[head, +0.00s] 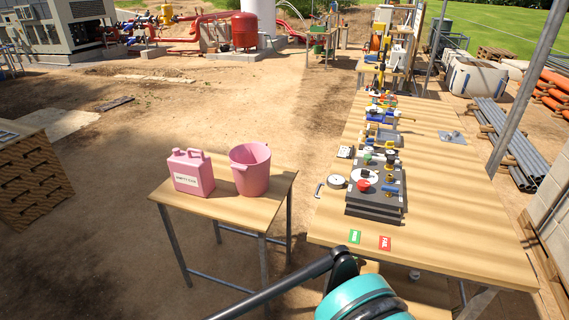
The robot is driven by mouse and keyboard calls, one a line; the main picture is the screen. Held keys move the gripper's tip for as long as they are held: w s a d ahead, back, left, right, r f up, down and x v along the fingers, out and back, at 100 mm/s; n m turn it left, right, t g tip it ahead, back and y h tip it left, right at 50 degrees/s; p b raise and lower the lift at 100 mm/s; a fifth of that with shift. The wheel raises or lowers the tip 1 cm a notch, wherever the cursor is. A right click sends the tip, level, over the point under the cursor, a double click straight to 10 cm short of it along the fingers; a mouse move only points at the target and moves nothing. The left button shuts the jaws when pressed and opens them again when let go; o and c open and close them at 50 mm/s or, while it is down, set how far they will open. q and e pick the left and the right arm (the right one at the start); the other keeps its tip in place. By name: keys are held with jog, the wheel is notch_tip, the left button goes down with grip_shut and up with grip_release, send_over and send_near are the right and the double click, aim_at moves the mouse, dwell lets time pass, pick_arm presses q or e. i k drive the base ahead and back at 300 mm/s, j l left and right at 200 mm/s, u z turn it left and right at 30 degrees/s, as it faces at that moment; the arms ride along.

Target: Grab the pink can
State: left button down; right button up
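The pink can (187,178) is a jerrycan with a handle on top, a cap and a white label on its front. It stands upright on the left part of a small wooden table (225,212) in the head view. A pink bucket (250,172) with an open top stands just right of it on the same table. Neither of my grippers shows in the head view, and nothing touches the can.
A long wooden workbench (440,215) to the right carries a dark block of fittings (378,200) and green and red cards (385,243). A gap separates the two tables. A wooden-sided box (32,180) stands at left. Bare dirt lies between it and the small table.

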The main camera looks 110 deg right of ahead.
aim_at(192, 173)
jog(key=z, duration=3.05)
jog(key=i+z, duration=0.1)
jog(key=z, duration=0.25)
jog(key=i+j+z, duration=0.1)
jog(key=z, duration=0.25)
jog(key=i+j+z, duration=0.1)
jog(key=z, duration=0.3)
jog(key=i+j+z, duration=0.1)
jog(key=j, duration=0.2)
jog(key=i+j+z, duration=0.1)
jog(key=i+j, duration=0.15)
jog(key=i+j+z, duration=0.15)
jog(key=j, duration=0.3)
jog(key=i+j+z, duration=0.1)
jog(key=j, duration=0.25)
jog(key=i+j+z, duration=0.1)
jog(key=j, duration=0.3)
jog(key=i+j+z, duration=0.1)
jog(key=j, duration=0.25)
